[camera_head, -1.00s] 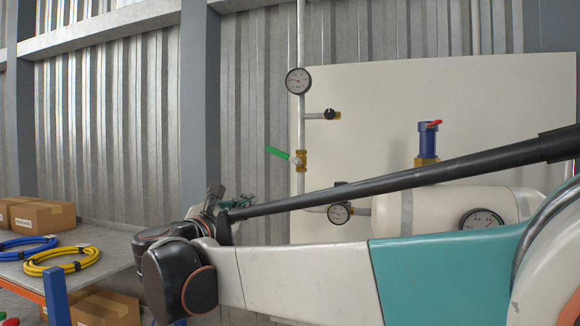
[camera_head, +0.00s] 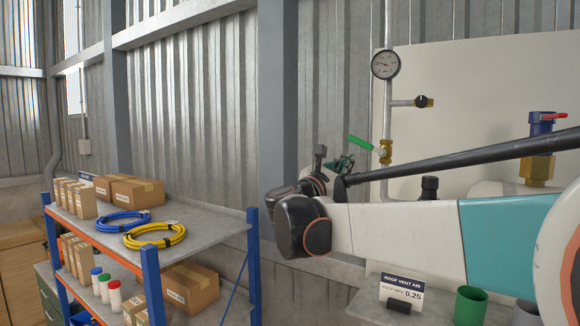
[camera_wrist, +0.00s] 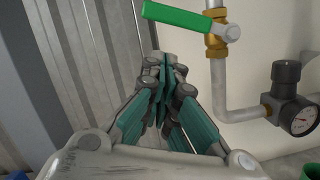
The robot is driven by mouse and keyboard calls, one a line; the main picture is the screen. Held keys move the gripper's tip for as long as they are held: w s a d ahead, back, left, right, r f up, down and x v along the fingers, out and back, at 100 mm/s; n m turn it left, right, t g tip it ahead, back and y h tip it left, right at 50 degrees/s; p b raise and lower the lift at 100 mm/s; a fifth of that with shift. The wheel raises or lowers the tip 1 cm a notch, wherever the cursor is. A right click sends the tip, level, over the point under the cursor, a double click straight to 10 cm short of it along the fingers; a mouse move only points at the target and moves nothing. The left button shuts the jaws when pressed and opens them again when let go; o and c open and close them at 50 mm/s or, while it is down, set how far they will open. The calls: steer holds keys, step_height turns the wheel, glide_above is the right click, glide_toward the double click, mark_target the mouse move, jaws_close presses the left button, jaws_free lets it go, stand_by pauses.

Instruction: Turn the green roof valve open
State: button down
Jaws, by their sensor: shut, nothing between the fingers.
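The green valve handle (camera_head: 360,142) slants up to the left from a brass valve body (camera_head: 385,152) on the vertical white pipe. In the wrist view the green handle (camera_wrist: 178,17) lies nearly level at the top, left of the brass body (camera_wrist: 215,42). My gripper (camera_head: 345,161) is just below and left of the handle in the head view. In the wrist view my gripper (camera_wrist: 165,62) is shut and empty, with its fingertips below the handle and a visible gap between them. My arm hides part of the pipework below the valve.
A round gauge (camera_head: 385,64) and a black-knobbed side valve (camera_head: 423,101) are above on the pipe. A blue valve with a red lever (camera_head: 541,124) is at right. A sign (camera_head: 401,289) reads "ROOF VENT AIR". A shelf (camera_head: 215,240) with hoses and boxes stands left.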

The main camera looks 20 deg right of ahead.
steer(key=shift+s+d+r, duration=0.1)
steer(key=shift+s+r, duration=0.15)
steer(key=shift+r, duration=0.25)
steer(key=shift+s+d+r, duration=0.1)
steer(key=shift+s+r, duration=0.1)
steer(key=shift+r, duration=0.25)
steer(key=shift+w, duration=0.1)
